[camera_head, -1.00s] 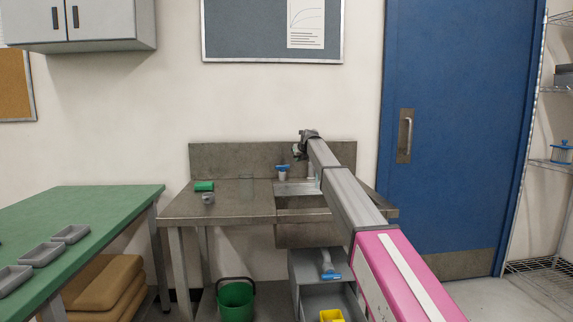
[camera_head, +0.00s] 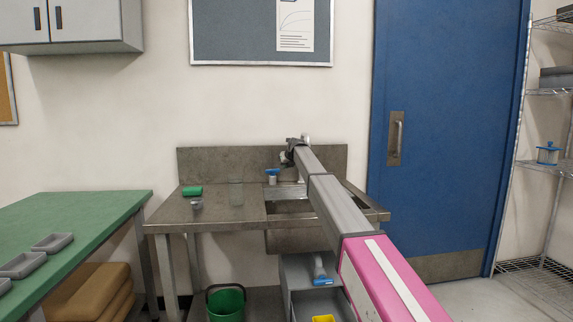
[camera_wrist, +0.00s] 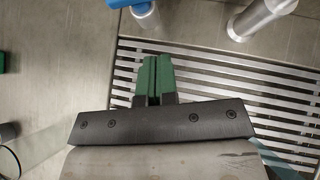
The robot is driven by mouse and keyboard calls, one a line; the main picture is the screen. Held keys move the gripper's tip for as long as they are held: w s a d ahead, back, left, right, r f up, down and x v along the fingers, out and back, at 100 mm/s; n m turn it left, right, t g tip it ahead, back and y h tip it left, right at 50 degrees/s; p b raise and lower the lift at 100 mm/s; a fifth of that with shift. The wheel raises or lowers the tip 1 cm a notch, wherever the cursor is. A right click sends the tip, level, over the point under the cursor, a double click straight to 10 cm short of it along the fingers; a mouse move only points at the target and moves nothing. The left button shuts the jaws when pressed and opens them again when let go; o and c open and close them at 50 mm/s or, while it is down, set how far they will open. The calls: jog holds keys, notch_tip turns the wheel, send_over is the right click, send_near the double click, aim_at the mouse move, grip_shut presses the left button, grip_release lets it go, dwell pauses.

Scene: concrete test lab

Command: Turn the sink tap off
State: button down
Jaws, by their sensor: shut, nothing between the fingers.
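The sink (camera_head: 290,207) is set in a steel counter against the wall. A blue-topped fitting (camera_head: 272,172) on a pale stem stands at its back edge and looks like the tap's handle. It also shows at the top of the wrist view (camera_wrist: 144,10). A round metal post (camera_wrist: 262,14), probably the tap's spout, stands to its right in the wrist view. My gripper (camera_head: 287,158) is just right of the blue fitting in the head view. Its green fingers (camera_wrist: 155,59) are shut and empty, apart from both fittings. Whether water runs is not visible.
A slotted metal grating (camera_wrist: 215,72) lies below my fingers. A green block (camera_head: 192,191), a small grey cup (camera_head: 197,204) and a clear glass (camera_head: 236,193) are on the counter's left. A green bucket (camera_head: 226,304) stands below.

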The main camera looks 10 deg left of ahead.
aim_at(278, 171)
jog(key=shift+w+a+f, duration=0.65)
jog(key=shift+w+a, duration=0.1)
jog(key=shift+w, duration=0.45)
jog(key=shift+w+a+f, duration=0.7)
jog(key=shift+w+a, duration=0.1)
jog(key=shift+w, duration=0.35)
jog(key=shift+w+a+f, duration=0.65)
jog(key=shift+w+a, duration=0.1)
jog(key=shift+w, duration=0.45)
jog(key=shift+d, duration=0.15)
jog(key=shift+w+d+n+y, duration=0.1)
jog(key=shift+d+n+y, duration=0.05)
jog(key=shift+n+y, duration=0.2)
jog(key=shift+a+n+g, duration=0.2)
jog(key=shift+n+g, duration=0.05)
jog(key=shift+g, duration=0.05)
